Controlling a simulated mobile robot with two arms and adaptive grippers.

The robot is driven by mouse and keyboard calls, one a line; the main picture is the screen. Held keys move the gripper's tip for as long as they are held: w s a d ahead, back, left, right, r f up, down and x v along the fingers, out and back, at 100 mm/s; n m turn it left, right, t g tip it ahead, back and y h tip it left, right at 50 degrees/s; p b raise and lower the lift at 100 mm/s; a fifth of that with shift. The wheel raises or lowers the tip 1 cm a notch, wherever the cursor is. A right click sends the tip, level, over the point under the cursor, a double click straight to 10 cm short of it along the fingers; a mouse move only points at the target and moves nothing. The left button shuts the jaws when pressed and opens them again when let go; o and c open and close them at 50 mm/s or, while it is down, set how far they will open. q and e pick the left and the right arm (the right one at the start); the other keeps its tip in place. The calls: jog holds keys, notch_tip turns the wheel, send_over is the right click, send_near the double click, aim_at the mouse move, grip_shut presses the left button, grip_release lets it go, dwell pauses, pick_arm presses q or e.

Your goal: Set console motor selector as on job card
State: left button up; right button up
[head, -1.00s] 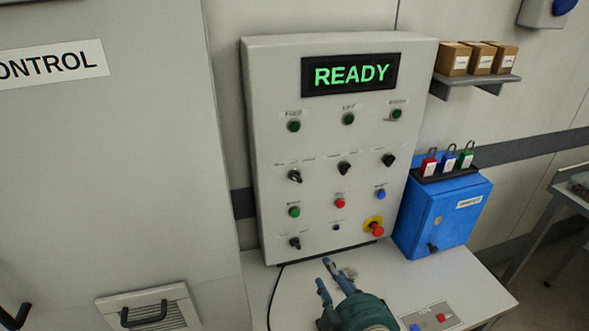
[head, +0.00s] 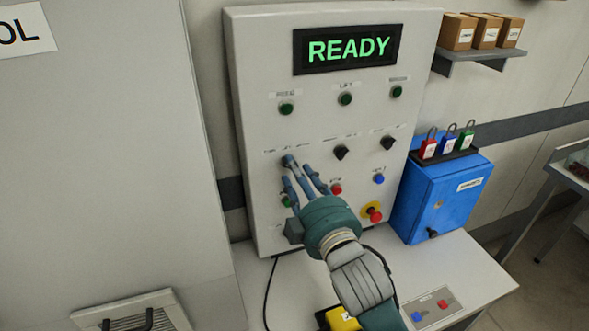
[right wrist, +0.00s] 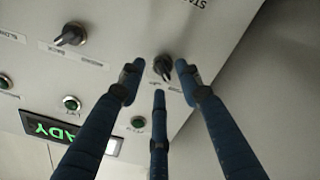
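The grey console (head: 236,130) with its lit green READY display (head: 348,48) stands upright in the head view. My right gripper (head: 296,172) is at the left rotary selector in the middle row, and its fingers mostly cover that selector in the head view. In the right wrist view the black selector knob (right wrist: 163,67) lies between the spread fingertips; I cannot tell whether they touch it. Two more black selectors, the middle (head: 341,153) and the right (head: 388,143), are in the same row. I cannot read the small labels. No job card is recognisable. My left gripper is not in view.
Green lamps such as the middle one (head: 345,99) sit above. Below are a red button (head: 336,189), a blue button (head: 379,180) and a red emergency stop (head: 372,212) on yellow. A blue box (head: 440,200) with padlocks stands right. The white table (head: 470,275) is below.

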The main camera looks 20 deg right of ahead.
jog(key=shift+w, duration=0.8)
jog(key=shift+c, duration=0.6)
grip_shut()
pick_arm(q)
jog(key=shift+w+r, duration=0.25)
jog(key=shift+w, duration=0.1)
